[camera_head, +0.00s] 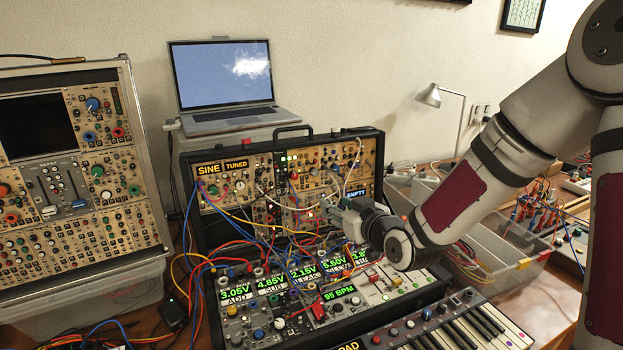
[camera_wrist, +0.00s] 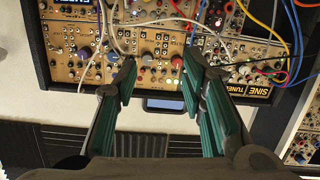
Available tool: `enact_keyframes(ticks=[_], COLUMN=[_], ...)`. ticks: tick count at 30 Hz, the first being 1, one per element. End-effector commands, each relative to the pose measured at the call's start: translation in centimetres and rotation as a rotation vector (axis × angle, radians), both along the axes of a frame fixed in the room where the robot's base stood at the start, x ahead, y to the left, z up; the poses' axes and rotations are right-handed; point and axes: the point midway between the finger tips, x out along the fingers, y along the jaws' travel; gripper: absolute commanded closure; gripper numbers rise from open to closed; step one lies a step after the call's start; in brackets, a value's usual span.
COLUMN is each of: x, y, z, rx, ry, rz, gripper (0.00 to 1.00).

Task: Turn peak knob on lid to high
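The synth case lid (camera_head: 213,217) stands upright behind the lower panel, its face full of tan modules, knobs and patch cables. Labels SINE (camera_head: 208,170), TUNED (camera_head: 237,164) and EMPTY (camera_head: 437,204) show on it. No legible label marks the peak knob, so I cannot tell which knob it is. My gripper (camera_head: 335,210) is in front of the lid's right part. In the wrist view, where the lid appears upside down, my gripper (camera_wrist: 160,62) is open, with green-padded fingers apart and nothing held. A reddish knob (camera_wrist: 176,61) shows between the fingertips; contact cannot be told.
Colored patch cables (camera_wrist: 270,30) drape across the lid and lower panel. A laptop (camera_head: 222,85) stands behind the lid. Another synth case (camera_head: 80,180) is at left, a keyboard (camera_head: 465,328) in front, and a clear bin (camera_head: 500,255) at right under my arm.

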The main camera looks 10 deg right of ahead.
Motion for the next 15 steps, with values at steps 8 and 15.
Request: enact_keyframes(ticks=[8, 15], x=[1.9, 3.6], y=[-0.9, -0.5], z=[0.8, 1.0], rx=[0.156, 0.168], ry=[-0.177, -0.196], rz=[-0.034, -0.036], gripper=[0.62, 0.62])
